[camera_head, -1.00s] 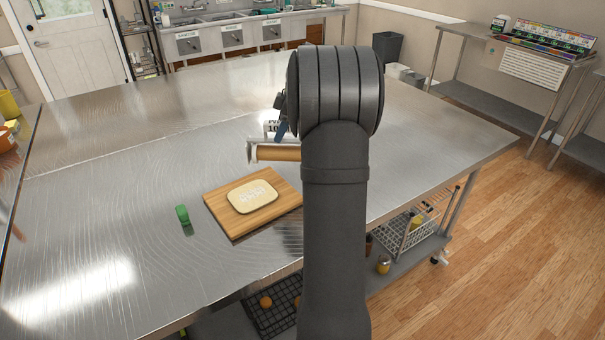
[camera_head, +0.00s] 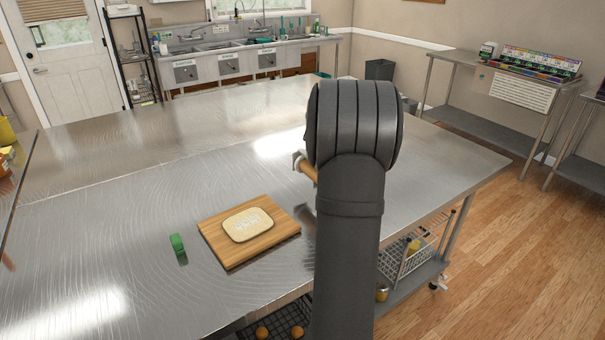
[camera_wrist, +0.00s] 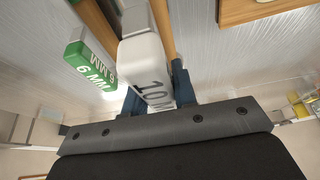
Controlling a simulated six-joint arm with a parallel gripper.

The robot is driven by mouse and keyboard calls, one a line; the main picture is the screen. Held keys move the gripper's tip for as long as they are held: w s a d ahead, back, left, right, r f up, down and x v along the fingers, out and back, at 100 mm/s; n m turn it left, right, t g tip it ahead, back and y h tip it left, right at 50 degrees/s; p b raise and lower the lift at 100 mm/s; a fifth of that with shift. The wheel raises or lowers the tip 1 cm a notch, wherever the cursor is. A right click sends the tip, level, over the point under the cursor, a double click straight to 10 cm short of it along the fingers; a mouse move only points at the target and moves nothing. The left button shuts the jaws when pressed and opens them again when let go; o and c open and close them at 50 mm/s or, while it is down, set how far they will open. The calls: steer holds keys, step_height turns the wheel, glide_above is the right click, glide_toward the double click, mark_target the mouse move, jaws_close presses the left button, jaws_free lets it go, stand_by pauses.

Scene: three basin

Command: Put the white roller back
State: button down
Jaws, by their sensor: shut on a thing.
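My gripper (camera_wrist: 155,95) is shut on the white roller (camera_wrist: 146,62) by its white end block, marked "10"; a wooden bar runs up behind it. In the head view, my arm hides the gripper and most of the roller; a short wooden length with a pale end (camera_head: 306,167) shows left of my arm. A green block marked "6 MM" (camera_wrist: 90,66) is close on the left in the wrist view, with another wooden bar beyond it. I cannot tell whether the two touch.
A wooden board (camera_head: 281,232) with flat pale dough (camera_head: 247,225) lies on the steel table (camera_head: 110,215). The table's far left part is clear. Sinks and shelves stand at the back.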

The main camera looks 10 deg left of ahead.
steer(key=w+a+f, duration=0.1)
steer(key=a+f, duration=0.4)
steer(key=f, duration=0.2)
steer(key=shift+w, duration=0.2)
steer(key=shift+f, duration=0.15)
steer(key=shift+f, duration=0.15)
steer(key=shift+s+f, duration=0.15)
steer(key=shift+f, duration=0.35)
steer(key=c, duration=1.3)
jaws_free()
steer(key=shift+f, duration=0.15)
steer(key=shift+o, duration=0.7)
steer(key=shift+r, duration=0.2)
steer(key=shift+r, duration=0.1)
